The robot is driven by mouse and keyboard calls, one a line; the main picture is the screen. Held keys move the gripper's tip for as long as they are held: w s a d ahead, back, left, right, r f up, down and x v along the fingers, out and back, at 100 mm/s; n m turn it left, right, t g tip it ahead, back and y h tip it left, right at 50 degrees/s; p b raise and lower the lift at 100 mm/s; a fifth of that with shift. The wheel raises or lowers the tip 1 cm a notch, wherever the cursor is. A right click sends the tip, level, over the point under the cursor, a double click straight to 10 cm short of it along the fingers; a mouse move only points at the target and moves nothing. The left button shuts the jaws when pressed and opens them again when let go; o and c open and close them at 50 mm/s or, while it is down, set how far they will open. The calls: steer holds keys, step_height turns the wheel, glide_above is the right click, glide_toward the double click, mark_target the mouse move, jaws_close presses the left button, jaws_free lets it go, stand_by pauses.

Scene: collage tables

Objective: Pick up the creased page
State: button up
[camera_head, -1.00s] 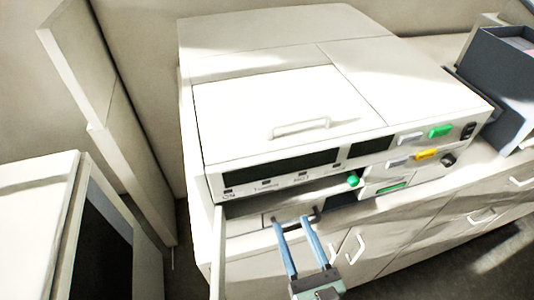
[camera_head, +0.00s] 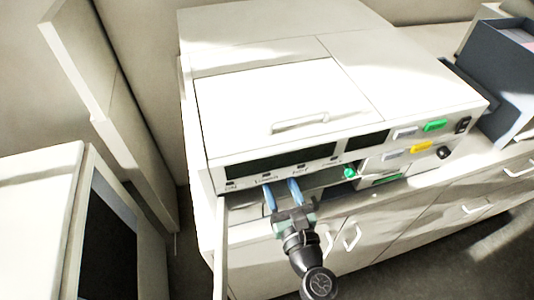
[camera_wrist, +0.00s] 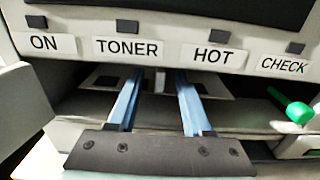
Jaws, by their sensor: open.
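A white copier (camera_head: 290,100) has an open front bay (camera_head: 325,181) under its label panel. In the wrist view, a pale flat piece with dark patches (camera_wrist: 215,88) lies inside the bay (camera_wrist: 240,112). I cannot tell if it is the creased page; no crease shows clearly. My gripper (camera_head: 281,188) points into the bay, its two blue fingers apart. In the wrist view the fingertips of my gripper (camera_wrist: 158,80) are over or beside the pale piece, with nothing clearly held between them. Contact cannot be told.
A green knob (camera_wrist: 299,112) sticks out at the bay's right. The label panel (camera_wrist: 150,50) overhangs the fingers closely. An open white door (camera_head: 221,250) stands at the bay's left. A dark grey bin (camera_head: 510,80) stands at the right.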

jaws_close()
steer(key=shift+r, duration=0.2)
stand_by(0.3)
steer(key=shift+r+p, duration=0.55)
steer(key=shift+p, duration=0.2)
steer(key=shift+s+d+r, duration=0.1)
steer(key=shift+s+r, duration=0.05)
steer(key=shift+s, duration=0.1)
steer(key=p+v, duration=0.2)
steer(key=v, duration=4.6)
steer(key=shift+s, duration=0.3)
